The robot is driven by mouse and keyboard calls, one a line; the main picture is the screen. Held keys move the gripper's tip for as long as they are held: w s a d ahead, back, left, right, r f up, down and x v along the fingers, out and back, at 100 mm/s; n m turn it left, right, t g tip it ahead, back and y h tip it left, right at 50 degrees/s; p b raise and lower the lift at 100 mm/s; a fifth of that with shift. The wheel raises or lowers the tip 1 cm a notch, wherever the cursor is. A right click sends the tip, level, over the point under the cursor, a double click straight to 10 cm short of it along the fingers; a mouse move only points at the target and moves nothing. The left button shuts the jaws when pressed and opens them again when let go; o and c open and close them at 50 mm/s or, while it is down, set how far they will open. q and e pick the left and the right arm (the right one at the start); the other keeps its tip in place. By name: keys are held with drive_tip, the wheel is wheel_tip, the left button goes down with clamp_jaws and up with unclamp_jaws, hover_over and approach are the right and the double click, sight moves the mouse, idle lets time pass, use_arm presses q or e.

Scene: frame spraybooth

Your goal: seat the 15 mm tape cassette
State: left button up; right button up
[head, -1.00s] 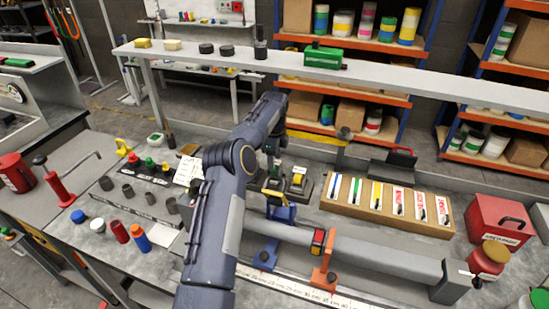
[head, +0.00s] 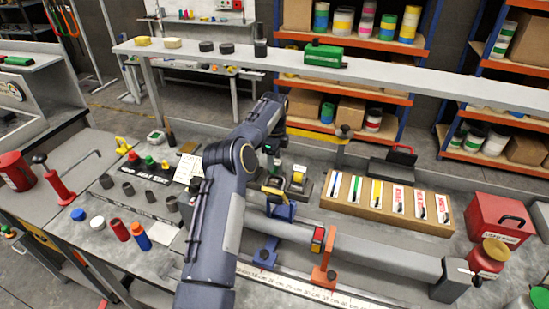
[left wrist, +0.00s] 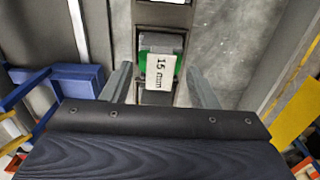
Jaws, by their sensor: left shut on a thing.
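The 15 mm cassette (left wrist: 158,70) is grey and green with a white "15 mm" label. In the left wrist view it sits between the two fingers of my left gripper (left wrist: 160,76), which is shut on it. In the head view my left gripper (head: 272,172) is low over the bench, beside a dark holder, and the arm hides much of it. A second cassette with a yellow part (head: 298,178) stands in the dark holder just to the right. Dark frame parts (left wrist: 163,14) lie in line with the held cassette; I cannot tell whether it touches them. My right gripper is out of view.
A grey rail (head: 380,262) with a blue clamp (head: 265,251) and an orange clamp (head: 324,266) runs in front. A wooden rack of labelled strips (head: 388,202) is at right, near a red box (head: 500,219). A long raised shelf (head: 400,83) crosses behind.

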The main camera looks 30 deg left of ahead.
use_arm(q)
drive_tip(key=shift+f, duration=0.2)
drive_tip(key=o, duration=1.4)
drive_tip(key=shift+c, duration=0.2)
drive_tip(key=shift+o, duration=0.4)
drive_tip(key=o, duration=0.4)
drive_tip(key=shift+r, duration=0.15)
drive_tip(key=shift+r, duration=2.9)
